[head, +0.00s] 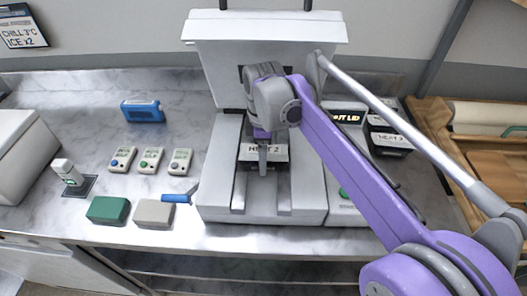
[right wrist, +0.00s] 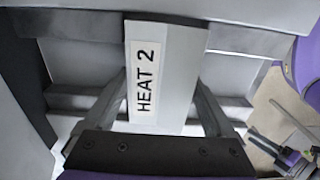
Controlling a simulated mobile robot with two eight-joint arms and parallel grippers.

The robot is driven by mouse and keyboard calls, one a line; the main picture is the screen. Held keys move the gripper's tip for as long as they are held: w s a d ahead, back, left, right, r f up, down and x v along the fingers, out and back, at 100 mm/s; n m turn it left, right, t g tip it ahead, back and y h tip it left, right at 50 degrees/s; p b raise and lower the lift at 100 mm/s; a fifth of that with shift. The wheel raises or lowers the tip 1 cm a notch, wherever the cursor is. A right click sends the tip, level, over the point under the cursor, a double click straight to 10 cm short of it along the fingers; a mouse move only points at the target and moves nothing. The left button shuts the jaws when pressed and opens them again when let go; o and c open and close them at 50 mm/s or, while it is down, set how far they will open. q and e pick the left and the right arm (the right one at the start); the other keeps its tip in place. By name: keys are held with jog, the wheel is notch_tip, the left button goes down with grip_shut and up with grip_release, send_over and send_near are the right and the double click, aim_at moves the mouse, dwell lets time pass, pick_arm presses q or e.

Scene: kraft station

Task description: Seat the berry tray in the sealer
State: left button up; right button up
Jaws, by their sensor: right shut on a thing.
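The sealer (head: 222,196) is a pale grey machine on the marble counter with its lid (head: 262,28) raised. A white-topped block labelled HEAT 2 (head: 275,153) is in the middle of its bed, between the raised side rails. It also fills the middle of the right wrist view (right wrist: 175,75). My right gripper (head: 263,160) reaches down over the bed, its fingers either side of this block, shut on it. Whether the block is seated or slightly raised is unclear. I see no tray with berries; whether this block is the tray cannot be told. My left gripper is not in view.
A similar dark block with a white label (head: 390,140) stands right of the sealer, beyond my arm.

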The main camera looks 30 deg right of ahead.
jog(key=o, duration=1.2)
jog(key=shift+r+p, duration=1.7)
jog(key=shift+r, duration=0.45)
jog(key=shift+r+p, duration=1.6)
jog(key=shift+r, duration=0.75)
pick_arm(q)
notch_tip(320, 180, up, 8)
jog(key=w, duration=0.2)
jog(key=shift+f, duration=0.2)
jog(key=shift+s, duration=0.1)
